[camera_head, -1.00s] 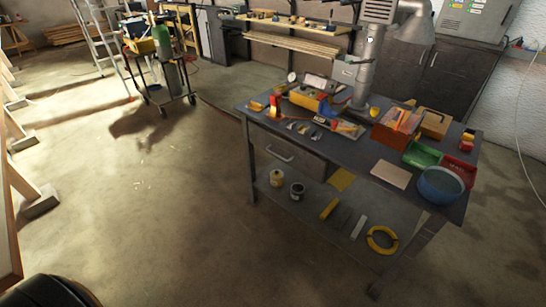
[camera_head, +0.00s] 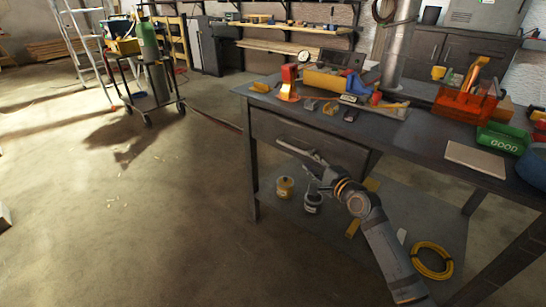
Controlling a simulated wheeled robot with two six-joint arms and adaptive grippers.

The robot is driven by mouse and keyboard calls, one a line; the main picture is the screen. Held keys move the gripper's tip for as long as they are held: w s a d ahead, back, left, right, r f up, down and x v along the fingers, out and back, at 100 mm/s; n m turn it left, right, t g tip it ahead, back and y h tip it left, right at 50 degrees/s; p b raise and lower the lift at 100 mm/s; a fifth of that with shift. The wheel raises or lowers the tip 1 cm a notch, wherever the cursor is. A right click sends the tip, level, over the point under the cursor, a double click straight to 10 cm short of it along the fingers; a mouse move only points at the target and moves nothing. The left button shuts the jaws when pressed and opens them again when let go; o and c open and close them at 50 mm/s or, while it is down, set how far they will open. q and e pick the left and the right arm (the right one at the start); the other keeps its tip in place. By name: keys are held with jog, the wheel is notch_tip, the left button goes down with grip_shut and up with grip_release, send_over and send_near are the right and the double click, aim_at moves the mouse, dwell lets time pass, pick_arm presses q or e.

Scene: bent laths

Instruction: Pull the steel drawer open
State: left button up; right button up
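The steel drawer (camera_head: 270,127) is set under the left part of the grey workbench top, and its front looks flush with the bench. Its bar handle (camera_head: 291,147) runs across the front. My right arm reaches up from the lower right, and my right gripper (camera_head: 314,168) is at the right end of the handle. The fingers are small and overlap the handle in the picture, so I cannot tell whether they touch or grip it. My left gripper is not in view.
The workbench top (camera_head: 425,140) holds tools, a red toolbox (camera_head: 465,104) and a green bin (camera_head: 502,138). Cans (camera_head: 285,187) and a yellow coil (camera_head: 432,261) sit on the lower shelf. A cart (camera_head: 148,100) stands back left.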

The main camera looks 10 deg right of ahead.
aim_at(295, 149)
jog(key=b+x, duration=0.3)
jog(key=x, duration=0.6)
jog(key=shift+w+d+f+b, duration=0.15)
jog(key=shift+w+b, duration=0.05)
jog(key=shift+b, duration=0.15)
jog(key=shift+w, duration=0.45)
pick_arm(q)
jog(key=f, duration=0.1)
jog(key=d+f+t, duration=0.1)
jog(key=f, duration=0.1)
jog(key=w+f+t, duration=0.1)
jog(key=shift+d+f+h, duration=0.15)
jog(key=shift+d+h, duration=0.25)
pick_arm(e)
jog(key=shift+c, duration=0.4)
grip_shut()
